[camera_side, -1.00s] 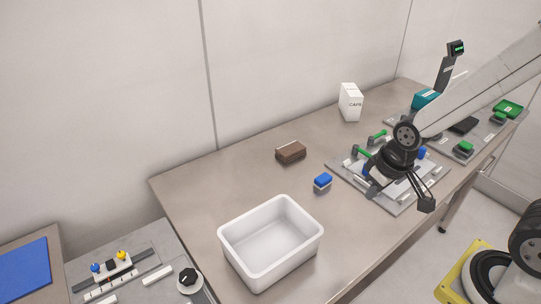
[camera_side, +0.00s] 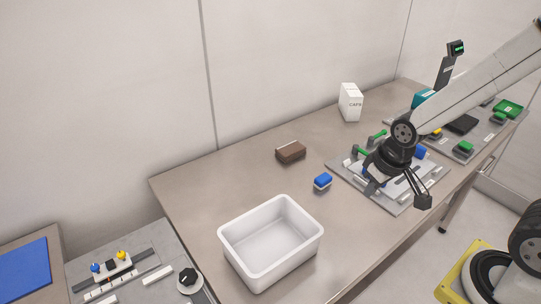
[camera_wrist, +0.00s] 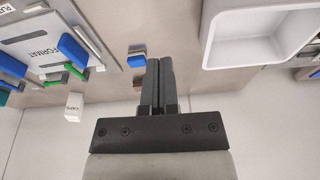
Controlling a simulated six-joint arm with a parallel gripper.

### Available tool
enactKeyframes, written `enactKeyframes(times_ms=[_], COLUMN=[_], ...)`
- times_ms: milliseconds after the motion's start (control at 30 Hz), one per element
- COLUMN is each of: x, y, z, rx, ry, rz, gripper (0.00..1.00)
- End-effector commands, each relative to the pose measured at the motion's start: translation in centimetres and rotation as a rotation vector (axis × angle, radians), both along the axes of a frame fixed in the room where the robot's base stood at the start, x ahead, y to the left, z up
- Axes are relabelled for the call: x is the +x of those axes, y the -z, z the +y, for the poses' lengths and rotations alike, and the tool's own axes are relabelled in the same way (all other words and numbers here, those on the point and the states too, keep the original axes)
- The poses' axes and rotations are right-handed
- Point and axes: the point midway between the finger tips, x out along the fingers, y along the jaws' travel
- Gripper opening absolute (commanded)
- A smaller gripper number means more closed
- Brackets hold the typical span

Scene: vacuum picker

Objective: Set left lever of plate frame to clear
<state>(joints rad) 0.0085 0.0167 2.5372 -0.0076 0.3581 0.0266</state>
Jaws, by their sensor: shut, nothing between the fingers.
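The plate frame is a grey base plate (camera_side: 405,208) at the right of the table, and its plate labelled FORMAT shows in the wrist view (camera_wrist: 38,45). Two green-handled levers stand at its back edge: the left lever (camera_side: 359,151) and another lever (camera_side: 378,135). Green handles also show at the left of the wrist view. In the wrist view my gripper (camera_wrist: 159,65) is shut and empty.
A blue-topped block (camera_side: 322,181), a brown block (camera_side: 290,152) and a white bin (camera_side: 230,245) stand left of the frame. A white box (camera_side: 350,103) stands behind. Another station with green parts (camera_side: 508,109) lies farther right. The table's back left is clear.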

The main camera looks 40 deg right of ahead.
Motion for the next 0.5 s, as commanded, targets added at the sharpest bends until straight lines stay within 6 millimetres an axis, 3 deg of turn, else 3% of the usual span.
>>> enactKeyframes(times_ms=[267, 500], x=[3.5, 8.0], y=[0.0, 0.2], z=[-1.9, -5.2], rx=[0.007, 0.011], ry=[0.158, 0.382], rz=[0.013, 0.026], gripper=[0.0, 0.0])
